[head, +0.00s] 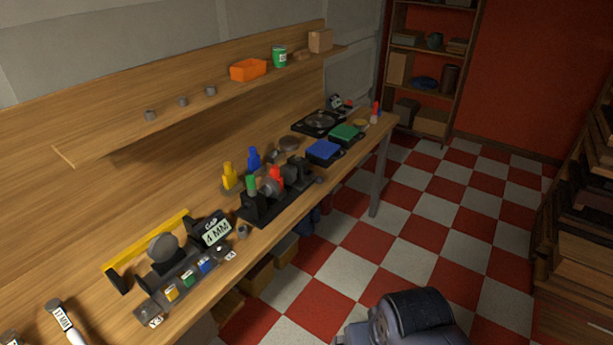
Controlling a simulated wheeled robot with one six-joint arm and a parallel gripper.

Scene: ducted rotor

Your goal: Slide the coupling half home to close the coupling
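A sign reading "GAP 4 MM" (216,231) stands on the bench, between two dark fixtures. The nearer fixture (180,283) carries a grey round part (163,247) and a yellow bar (146,251), with a row of coloured labels along its front. The farther fixture (277,205) holds grey round parts (271,187) side by side, with green and red tops around them. I cannot tell for sure which round part is the coupling half, and the gap between the parts is too small to make out. My gripper is not in view; a dark part of my own body shows at the bottom.
The wooden bench (245,275) runs away toward the back, under a long shelf (190,112). Yellow (229,176) and blue (253,160) bottle-like pieces stand behind the farther fixture. Blue (323,150) and green (346,132) boxes lie beyond. The checkered floor (400,220) right of the bench is open.

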